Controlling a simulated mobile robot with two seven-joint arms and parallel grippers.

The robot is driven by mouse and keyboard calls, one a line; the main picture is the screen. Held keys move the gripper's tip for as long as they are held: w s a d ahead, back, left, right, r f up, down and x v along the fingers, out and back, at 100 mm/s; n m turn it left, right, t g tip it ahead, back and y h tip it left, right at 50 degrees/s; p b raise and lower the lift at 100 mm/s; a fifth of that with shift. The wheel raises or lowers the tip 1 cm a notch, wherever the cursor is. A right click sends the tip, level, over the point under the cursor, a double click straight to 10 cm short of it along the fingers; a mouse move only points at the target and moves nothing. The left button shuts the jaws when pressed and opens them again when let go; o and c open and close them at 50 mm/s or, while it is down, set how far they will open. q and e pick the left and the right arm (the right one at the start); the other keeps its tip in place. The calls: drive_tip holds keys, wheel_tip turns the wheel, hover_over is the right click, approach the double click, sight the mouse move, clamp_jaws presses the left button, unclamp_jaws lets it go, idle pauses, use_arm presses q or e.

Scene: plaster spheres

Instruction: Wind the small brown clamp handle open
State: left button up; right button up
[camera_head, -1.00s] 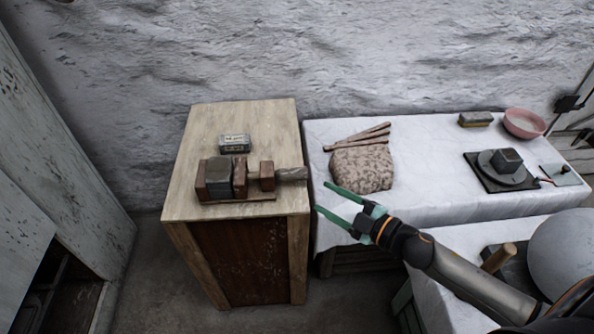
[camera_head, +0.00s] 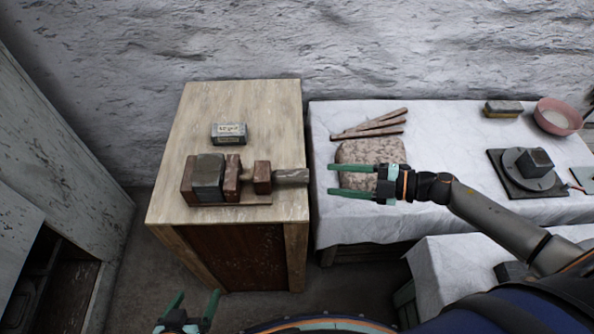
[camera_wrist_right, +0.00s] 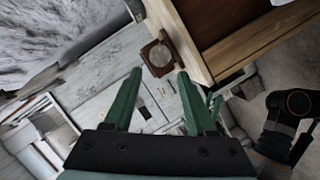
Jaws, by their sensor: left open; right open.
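The clamp (camera_head: 208,178) lies on top of a wooden cabinet, with grey and brown blocks in a row. Its small brown handle (camera_head: 290,176) sticks out to the right, past the cabinet's edge. In the right wrist view the handle (camera_wrist_right: 158,55) shows end-on, its round face in front of a brown block. My right gripper (camera_head: 331,180) is open and empty, pointing left, level with the handle and a short gap from its end. In the right wrist view its fingertips (camera_wrist_right: 160,71) are spread, apart from the handle. My left gripper (camera_head: 198,293) is open and empty at the bottom left, in front of the cabinet.
A small labelled box (camera_head: 229,133) stands on the cabinet (camera_head: 250,95) behind the clamp. To the right, a white-covered table (camera_head: 440,125) holds a mottled lump (camera_head: 360,151), sticks (camera_head: 375,127), a turntable (camera_head: 528,172) and a pink bowl (camera_head: 557,117).

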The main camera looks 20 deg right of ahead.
sight(296, 176)
drive_tip(key=x, duration=1)
drive_tip(key=shift+w+a, duration=0.1)
drive_tip(key=shift+a, duration=0.05)
clamp_jaws()
